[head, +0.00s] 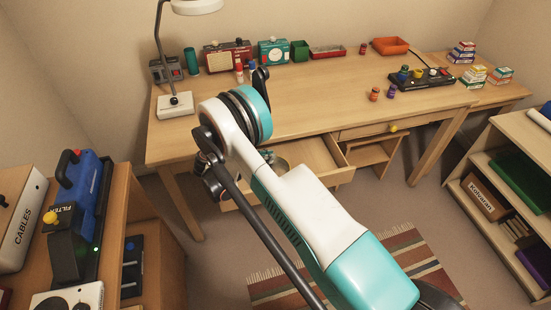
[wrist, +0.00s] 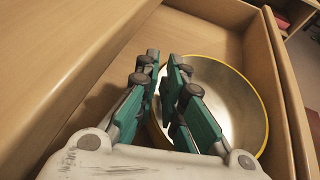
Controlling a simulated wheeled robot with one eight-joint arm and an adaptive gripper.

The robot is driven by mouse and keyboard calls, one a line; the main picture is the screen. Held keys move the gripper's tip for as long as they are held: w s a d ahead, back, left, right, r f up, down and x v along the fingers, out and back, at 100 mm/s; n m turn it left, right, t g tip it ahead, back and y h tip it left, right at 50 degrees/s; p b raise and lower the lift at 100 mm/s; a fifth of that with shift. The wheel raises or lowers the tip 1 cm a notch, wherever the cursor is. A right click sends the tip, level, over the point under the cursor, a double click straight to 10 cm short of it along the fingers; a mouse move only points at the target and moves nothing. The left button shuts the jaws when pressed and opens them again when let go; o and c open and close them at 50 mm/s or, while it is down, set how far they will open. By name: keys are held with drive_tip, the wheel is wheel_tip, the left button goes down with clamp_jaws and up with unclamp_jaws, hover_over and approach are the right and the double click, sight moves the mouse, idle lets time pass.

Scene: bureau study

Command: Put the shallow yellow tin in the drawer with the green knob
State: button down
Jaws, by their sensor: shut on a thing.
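The shallow yellow tin (wrist: 225,95) is round, with a pale metal inside and a yellow rim. It is within the walls of an open drawer (wrist: 284,88), close to its right side in the wrist view. My gripper (wrist: 164,75) is shut on the tin's near-left rim, one finger on each side of the wall. I cannot tell whether the tin touches the drawer floor. In the head view the open drawer (head: 318,160) is pulled out under the desk; my arm hides the gripper, most of the tin and the drawer's knob, so its colour does not show.
A shut drawer with a yellow knob (head: 393,128) is to the right. A striped rug (head: 405,255) lies on the floor.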

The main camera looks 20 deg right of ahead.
drive_tip(key=b+x, duration=0.1)
drive_tip(key=x, duration=0.1)
drive_tip(key=b+x, duration=0.1)
drive_tip(key=x, duration=0.1)
drive_tip(key=shift+d+r, duration=0.2)
drive_tip(key=shift+f, duration=0.15)
drive_tip(key=c, duration=1.7)
unclamp_jaws()
drive_tip(key=shift+a+r, duration=0.3)
drive_tip(key=p+v, duration=0.3)
drive_tip(key=v, duration=0.8)
drive_tip(key=shift+s+a+p, duration=0.1)
drive_tip(key=shift+a+p, duration=0.1)
drive_tip(key=shift+p, duration=0.2)
